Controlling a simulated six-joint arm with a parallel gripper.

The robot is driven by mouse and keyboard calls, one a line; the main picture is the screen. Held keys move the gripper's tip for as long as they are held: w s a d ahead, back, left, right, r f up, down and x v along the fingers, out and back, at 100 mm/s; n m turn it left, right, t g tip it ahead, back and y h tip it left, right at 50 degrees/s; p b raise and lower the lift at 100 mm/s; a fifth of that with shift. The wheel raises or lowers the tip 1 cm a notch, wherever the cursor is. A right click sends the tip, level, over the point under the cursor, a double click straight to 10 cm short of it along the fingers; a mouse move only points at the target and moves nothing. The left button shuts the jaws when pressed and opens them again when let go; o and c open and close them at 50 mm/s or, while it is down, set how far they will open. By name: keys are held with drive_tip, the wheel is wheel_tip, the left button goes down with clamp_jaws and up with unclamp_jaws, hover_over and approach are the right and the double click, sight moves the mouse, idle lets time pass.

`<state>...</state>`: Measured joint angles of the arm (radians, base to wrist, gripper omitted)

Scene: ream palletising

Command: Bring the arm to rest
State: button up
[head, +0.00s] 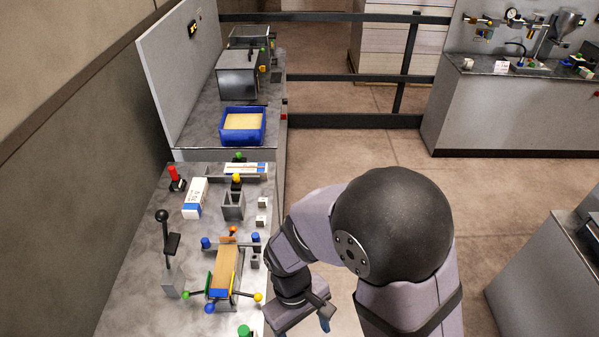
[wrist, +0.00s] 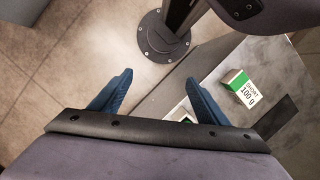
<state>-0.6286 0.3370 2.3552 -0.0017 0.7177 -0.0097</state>
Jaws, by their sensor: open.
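My gripper (head: 324,318) is low in the head view, just right of the near bench's right edge, with my arm above it blocking part of the view. In the wrist view its two blue fingers (wrist: 160,92) stand wide apart. Nothing is held between them. Beyond the fingers are the floor, my own round base plate and the corner of a grey surface. The exact height of the gripper over the floor is hard to tell.
The near bench (head: 130,290) holds a fixture with a brown block (head: 226,266), a white box (head: 195,198) and a lever (head: 168,245). A blue bin (head: 243,124) stands farther back. A green-and-white 100 g box (wrist: 242,88) lies beside the fingers. Open floor (head: 370,160) is behind my arm.

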drive_tip(key=w+d+r+m+t+y+b, duration=0.1)
drive_tip(key=w+d+r+m+t+b, duration=0.1)
drive_tip(key=d+m, duration=0.5)
drive_tip(key=shift+w+d+r+y+b, duration=0.35)
drive_tip(key=shift+w+d+r, duration=0.6)
drive_tip(key=shift+d, duration=2.25)
drive_tip(key=shift+s+a+r, duration=0.15)
drive_tip(key=shift+s+r, duration=0.05)
drive_tip(key=shift+r, duration=0.05)
